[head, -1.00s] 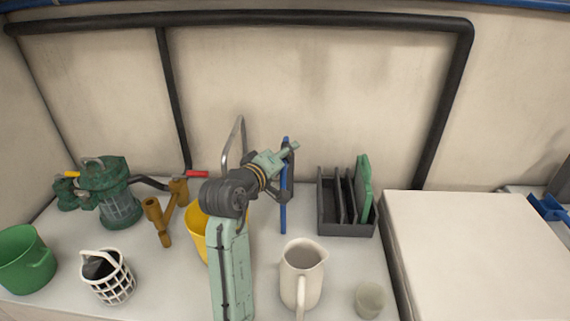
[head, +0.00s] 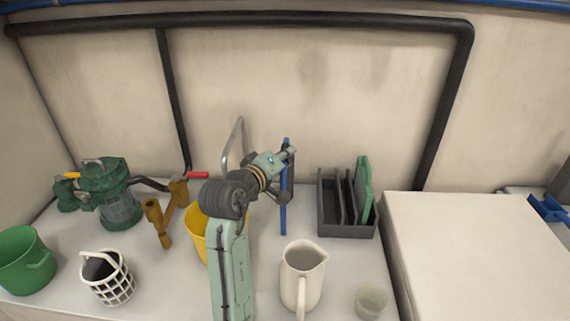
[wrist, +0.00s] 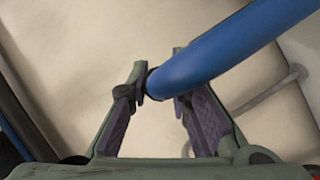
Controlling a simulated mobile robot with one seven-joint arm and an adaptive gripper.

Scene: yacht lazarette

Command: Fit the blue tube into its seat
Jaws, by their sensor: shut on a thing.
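The blue tube (head: 284,205) is long and thin and stands nearly upright above the counter, in front of the back wall. My gripper (head: 287,174) is shut on it at its upper part. In the wrist view the tube (wrist: 235,48) runs from between my gripper's fingers (wrist: 160,95) to the upper right, with a dark end or band at the fingers. My gripper hides part of the tube.
A yellow bucket (head: 196,229) and a metal loop (head: 235,140) are beside my arm. A white jug (head: 302,275) stands in front of the tube, and a dark rack (head: 345,229) to its right. A green strainer (head: 121,212) and white basket (head: 107,284) are left.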

